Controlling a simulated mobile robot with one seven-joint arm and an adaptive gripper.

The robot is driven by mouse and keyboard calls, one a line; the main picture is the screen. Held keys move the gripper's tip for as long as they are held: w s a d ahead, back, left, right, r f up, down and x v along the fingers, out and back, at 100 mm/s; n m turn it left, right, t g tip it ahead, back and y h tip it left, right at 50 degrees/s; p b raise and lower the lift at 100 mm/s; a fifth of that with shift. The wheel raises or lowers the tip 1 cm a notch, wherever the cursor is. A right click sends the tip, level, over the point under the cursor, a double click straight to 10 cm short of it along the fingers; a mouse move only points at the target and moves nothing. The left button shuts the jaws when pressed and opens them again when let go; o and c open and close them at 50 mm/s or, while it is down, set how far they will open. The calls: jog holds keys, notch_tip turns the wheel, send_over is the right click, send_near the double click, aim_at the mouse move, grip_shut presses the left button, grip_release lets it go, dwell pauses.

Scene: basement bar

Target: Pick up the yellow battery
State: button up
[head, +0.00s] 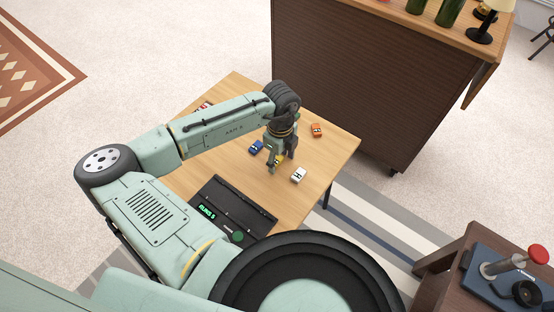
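A small yellow thing (280,160), which I take to be the yellow battery, is on or just above the wooden table (328,160). It is mostly hidden by my gripper. My gripper (281,162) points down at it, with the fingers apart and the yellow thing showing between or just behind them. I cannot tell whether the fingers touch it.
Around my gripper lie small blue (256,147), white (299,175) and orange (316,130) car-like items. A red-and-white item (204,106) sits at the table's left edge. A black box with green display (232,212) is at the front. A dark bar counter (365,80) stands behind.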

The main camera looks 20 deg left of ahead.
jog(key=c, duration=0.9)
jog(key=shift+o, duration=0.2)
jog(key=shift+r, duration=0.1)
